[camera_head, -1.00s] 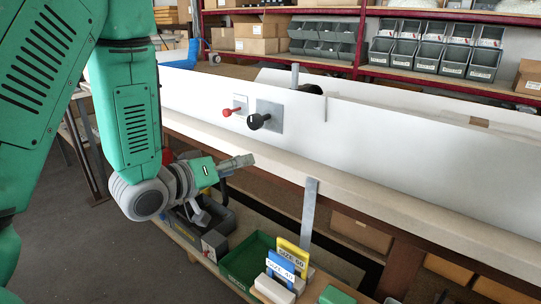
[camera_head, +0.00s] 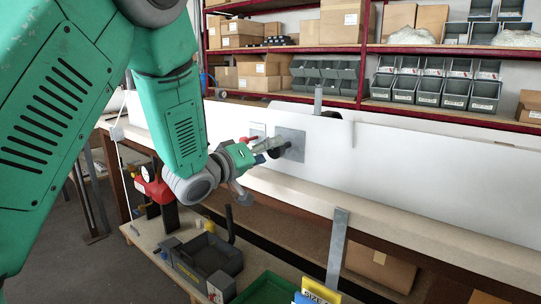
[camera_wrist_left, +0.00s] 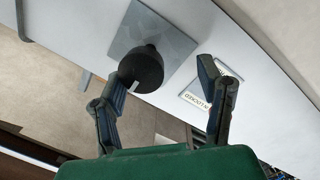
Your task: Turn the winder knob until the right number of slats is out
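The black winder knob (camera_head: 277,153) sits on a grey square plate (camera_head: 291,139) on the white panel. My left gripper (camera_head: 268,146) is right at the knob and partly covers it. In the left wrist view the black knob (camera_wrist_left: 142,68) is by the left finger, and the two fingers of my left gripper (camera_wrist_left: 165,70) are spread apart. I cannot tell whether a finger touches the knob. No slats can be made out. My right gripper is not in view.
The white panel (camera_head: 420,175) runs along a bench ledge (camera_head: 390,217). Below are a dark grey tray (camera_head: 207,257), a green bin (camera_head: 268,287) and an upright metal strip (camera_head: 337,248). Shelves with boxes and grey bins (camera_head: 430,88) stand behind.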

